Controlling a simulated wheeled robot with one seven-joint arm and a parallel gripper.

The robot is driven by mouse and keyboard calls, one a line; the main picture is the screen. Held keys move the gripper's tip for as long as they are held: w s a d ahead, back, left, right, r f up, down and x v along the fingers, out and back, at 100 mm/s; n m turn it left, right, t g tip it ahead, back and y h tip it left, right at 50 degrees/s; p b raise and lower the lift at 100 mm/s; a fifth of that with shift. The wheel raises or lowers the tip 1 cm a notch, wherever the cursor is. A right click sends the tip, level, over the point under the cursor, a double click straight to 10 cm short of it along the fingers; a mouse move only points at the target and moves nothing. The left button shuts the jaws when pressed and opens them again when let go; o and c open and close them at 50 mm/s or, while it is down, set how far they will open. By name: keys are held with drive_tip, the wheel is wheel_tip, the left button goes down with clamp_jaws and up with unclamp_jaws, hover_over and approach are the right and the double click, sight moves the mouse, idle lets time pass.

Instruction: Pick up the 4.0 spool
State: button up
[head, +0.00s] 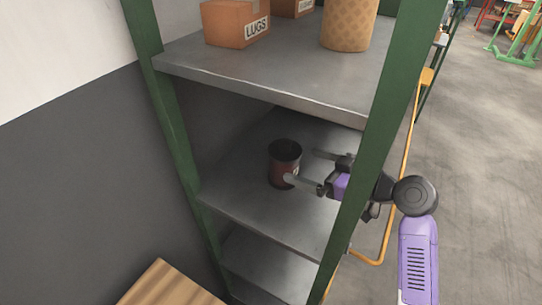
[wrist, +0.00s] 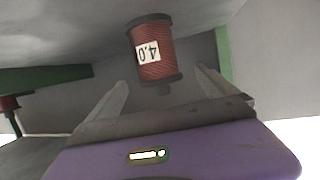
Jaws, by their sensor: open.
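The 4.0 spool (head: 284,165) is a dark-rimmed cylinder wound in reddish-brown wire. It stands upright on the middle shelf (head: 245,205) of a green-framed rack. In the wrist view the spool (wrist: 153,50) shows a white label reading 4.0 and lies ahead of the fingers, appearing upside down. My gripper (head: 303,168) reaches in from the right past the green post, with its fingers open. In the head view the nearer fingertip overlaps the spool's lower right edge; I cannot tell if it touches. In the wrist view the open fingers (wrist: 161,88) have nothing clearly between them.
The upper shelf (head: 290,90) above holds a LUGS box (head: 228,24) and a tan roll (head: 348,22). The green front post (head: 372,135) stands close beside my arm. A wooden surface (head: 165,285) is at the bottom left. The shelf around the spool is clear.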

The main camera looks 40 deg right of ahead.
sight(285, 157)
drive_tip(key=x, duration=0.2)
drive_tip(key=shift+w, duration=0.3)
drive_tip(key=p+x, duration=0.1)
drive_tip(key=x, duration=0.2)
drive_tip(key=p+x, duration=0.1)
drive_tip(key=x, duration=0.1)
drive_tip(key=shift+w+d+f, duration=0.15)
drive_tip(key=shift+w+f, duration=0.1)
drive_tip(key=shift+w, duration=0.1)
drive_tip(key=shift+c, duration=0.3)
clamp_jaws()
drive_tip(key=shift+r, duration=0.1)
